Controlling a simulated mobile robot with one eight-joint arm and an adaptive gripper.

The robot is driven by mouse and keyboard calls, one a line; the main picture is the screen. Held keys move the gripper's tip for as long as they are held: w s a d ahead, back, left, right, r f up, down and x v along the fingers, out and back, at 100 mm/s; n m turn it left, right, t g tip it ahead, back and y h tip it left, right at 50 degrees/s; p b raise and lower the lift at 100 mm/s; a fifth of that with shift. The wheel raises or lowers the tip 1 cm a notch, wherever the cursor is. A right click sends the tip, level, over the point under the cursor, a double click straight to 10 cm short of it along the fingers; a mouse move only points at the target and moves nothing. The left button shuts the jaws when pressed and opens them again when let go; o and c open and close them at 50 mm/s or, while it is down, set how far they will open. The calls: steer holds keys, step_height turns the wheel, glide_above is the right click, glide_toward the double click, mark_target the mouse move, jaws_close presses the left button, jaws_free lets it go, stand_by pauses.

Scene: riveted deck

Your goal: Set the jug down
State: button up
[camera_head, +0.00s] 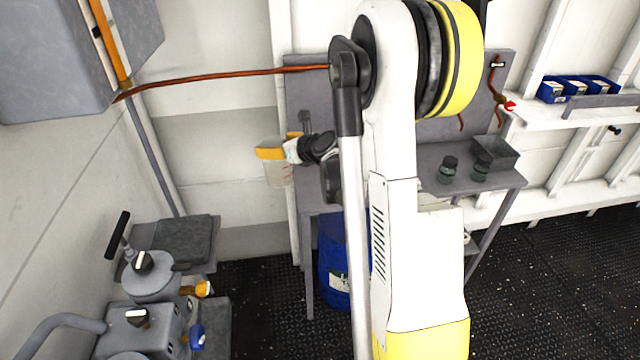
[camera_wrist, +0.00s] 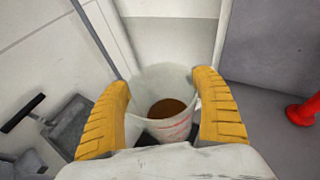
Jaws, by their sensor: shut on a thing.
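The jug (camera_head: 278,174) is a pale, translucent vessel. In the wrist view the jug (camera_wrist: 166,80) is open at the top, with brown liquid inside and red markings on its side. My gripper (camera_head: 271,152) has yellow ridged fingers; in the wrist view my gripper (camera_wrist: 162,82) is shut on the jug, one finger on each side. The jug looks about upright and is held up in front of the white wall, just left of the grey workbench (camera_head: 488,181) in the head view. Its base is partly hidden in the wrist view.
A blue drum (camera_head: 335,262) is under the bench. Grey machinery with handles (camera_head: 150,285) stands at lower left. A grey cabinet (camera_head: 75,55) hangs at upper left.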

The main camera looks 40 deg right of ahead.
steer(key=d+f+m+h+p, duration=0.2)
steer(key=d, duration=1.4)
step_height(320, 180, down, 10)
steer(key=b, duration=0.2)
steer(key=shift+s+d, duration=0.1)
steer(key=shift+s, duration=0.05)
